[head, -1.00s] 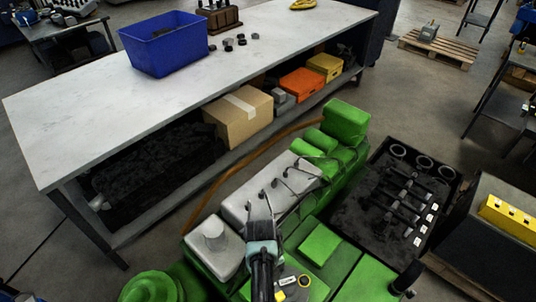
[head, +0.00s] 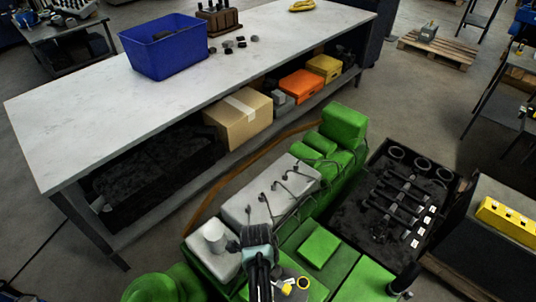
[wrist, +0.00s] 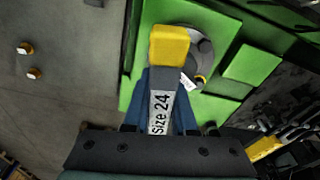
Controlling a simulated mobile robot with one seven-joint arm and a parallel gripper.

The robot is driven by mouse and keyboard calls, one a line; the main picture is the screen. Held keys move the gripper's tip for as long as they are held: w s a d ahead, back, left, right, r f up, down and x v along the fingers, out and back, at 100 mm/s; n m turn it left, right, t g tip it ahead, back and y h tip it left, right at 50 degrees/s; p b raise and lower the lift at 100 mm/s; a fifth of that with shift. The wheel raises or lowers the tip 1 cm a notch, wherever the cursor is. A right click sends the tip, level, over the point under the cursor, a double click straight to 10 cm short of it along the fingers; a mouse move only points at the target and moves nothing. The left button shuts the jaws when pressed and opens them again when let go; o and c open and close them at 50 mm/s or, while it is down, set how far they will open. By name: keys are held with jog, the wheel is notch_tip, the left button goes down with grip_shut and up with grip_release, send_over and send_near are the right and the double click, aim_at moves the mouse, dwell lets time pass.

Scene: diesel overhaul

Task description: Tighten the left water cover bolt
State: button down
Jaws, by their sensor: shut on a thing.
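My gripper (wrist: 160,100) is shut on a tool marked "Size 24" (wrist: 160,108) with a yellow block-shaped end (wrist: 169,46). In the wrist view this end overlaps a round grey cover (wrist: 206,46) on the green engine. I cannot tell whether it touches a bolt there. The left bolt is not clearly visible and may be hidden behind the tool.
The green engine (head: 320,250) carries a grey valve cover (head: 270,190). A black parts tray (head: 350,215) lies to its right. A long workbench (head: 90,120) with a blue bin (head: 165,50) stands behind. Open floor lies left of the engine in the wrist view.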

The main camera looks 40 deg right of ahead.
jog(key=n, duration=0.3)
jog(key=n+p, duration=0.1)
jog(key=n, duration=0.3)
jog(key=shift+w+n+t+h, duration=0.1)
jog(key=shift+n+t+h, duration=0.2)
jog(key=shift+h, duration=0.1)
jog(key=n+p, duration=0.1)
jog(key=n, duration=0.5)
jog(key=shift+n+t, duration=0.4)
jog(key=n+p, duration=0.1)
jog(key=n, duration=0.5)
jog(key=shift+w+t, duration=0.1)
jog(key=shift+t, duration=0.3)
jog(key=n, duration=0.7)
jog(key=shift+w+d+y, duration=0.1)
jog(key=shift+y, duration=0.2)
